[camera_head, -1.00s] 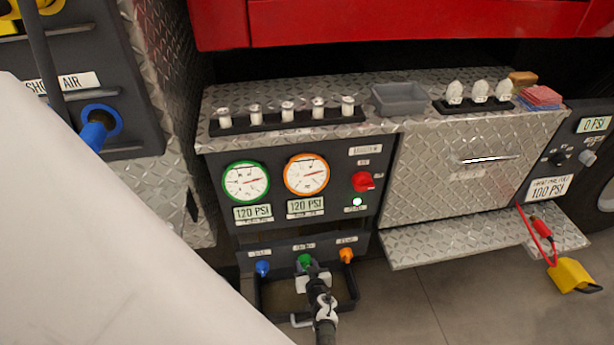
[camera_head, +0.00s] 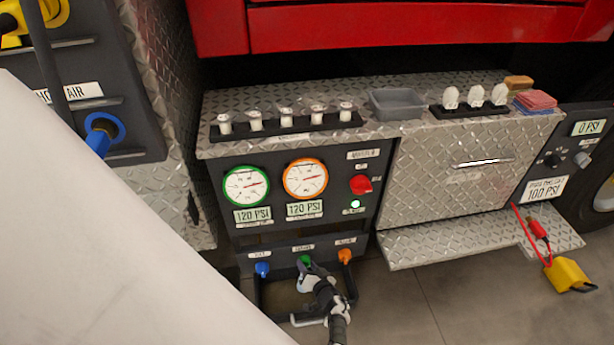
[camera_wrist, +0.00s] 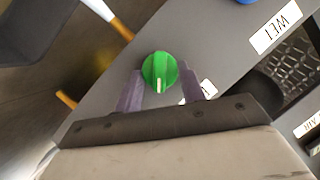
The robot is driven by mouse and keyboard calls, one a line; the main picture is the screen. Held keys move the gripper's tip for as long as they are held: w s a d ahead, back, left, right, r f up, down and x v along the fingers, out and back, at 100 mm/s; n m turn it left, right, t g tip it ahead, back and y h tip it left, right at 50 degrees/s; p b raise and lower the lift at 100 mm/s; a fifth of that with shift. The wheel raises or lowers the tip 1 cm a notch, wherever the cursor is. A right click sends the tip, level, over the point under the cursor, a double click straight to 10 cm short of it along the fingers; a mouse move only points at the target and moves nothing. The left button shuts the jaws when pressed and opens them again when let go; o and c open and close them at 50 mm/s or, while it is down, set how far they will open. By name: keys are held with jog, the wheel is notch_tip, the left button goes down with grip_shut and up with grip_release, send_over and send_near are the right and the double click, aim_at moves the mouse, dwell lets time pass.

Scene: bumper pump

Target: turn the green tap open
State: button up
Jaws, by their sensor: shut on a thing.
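The green tap (camera_head: 304,261) is the middle one of three on the dark panel below the gauges, between a blue tap (camera_head: 262,268) and an orange tap (camera_head: 344,256). My gripper (camera_head: 307,268) reaches up to it from below and covers part of it. In the wrist view the round green tap (camera_wrist: 159,71), with a white mark on its ridge, sits between the two fingertips of my gripper (camera_wrist: 160,83). The gripper is shut on it. The exact finger contact is hard to see.
A dark tray (camera_head: 270,305) lies below the taps, under my arm. Two round gauges (camera_head: 305,179) and a red knob (camera_head: 360,184) are above. A metal fold-down shelf (camera_head: 460,237) juts out at right. A yellow block (camera_head: 572,275) hangs from a red cord.

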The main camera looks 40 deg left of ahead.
jog(key=m+y+b, duration=0.1)
jog(key=m+g+y+b, duration=0.1)
jog(key=m, duration=0.1)
jog(key=shift+w+d+f, duration=0.1)
jog(key=shift+f, duration=0.3)
jog(key=shift+m+y+b, duration=0.7)
jog(key=shift+m+b, duration=0.65)
jog(key=shift+m, duration=0.45)
jog(key=o, duration=1)
jog(key=shift+c, duration=0.2)
jog(key=p+v, duration=0.5)
jog(key=v, duration=0.8)
jog(key=shift+d, duration=0.35)
